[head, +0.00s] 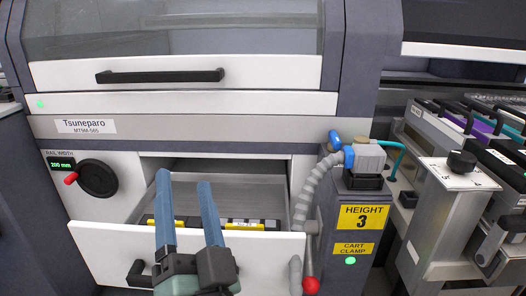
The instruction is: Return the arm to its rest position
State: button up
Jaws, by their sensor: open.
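My gripper (188,210) shows in the head view at the lower middle, with two blue-grey fingers pointing up and away from me. The fingers are apart and nothing is between them. In the picture they overlap the open drawer (265,247) of the machine. I cannot tell how far above the drawer they are. The wrist is at the bottom edge of the picture, and the rest of my arm is out of view.
The drawer holds dark items with yellow parts (245,226). To its right, a grey hose (318,190) and a red-tipped lever (310,283) stand beside the cart clamp post (355,225). A red-handled crank (98,179) is at left. Feeders (440,140) fill the right.

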jog(key=s+d+r+n+t+h, duration=0.2)
jog(key=s+d+r, duration=0.1)
jog(key=r, duration=0.5)
jog(key=s+d+r+n+t+h, duration=0.1)
jog(key=s+d+r+t+h, duration=0.2)
jog(key=r, duration=0.6)
jog(key=s+d+r+n+t+h, duration=0.15)
jog(key=d+r, duration=0.25)
jog(key=r, duration=0.4)
notch_tip(320, 180, up, 36)
jog(key=p, duration=3.7)
jog(key=shift+a+p, duration=0.25)
jog(key=shift+p, duration=0.1)
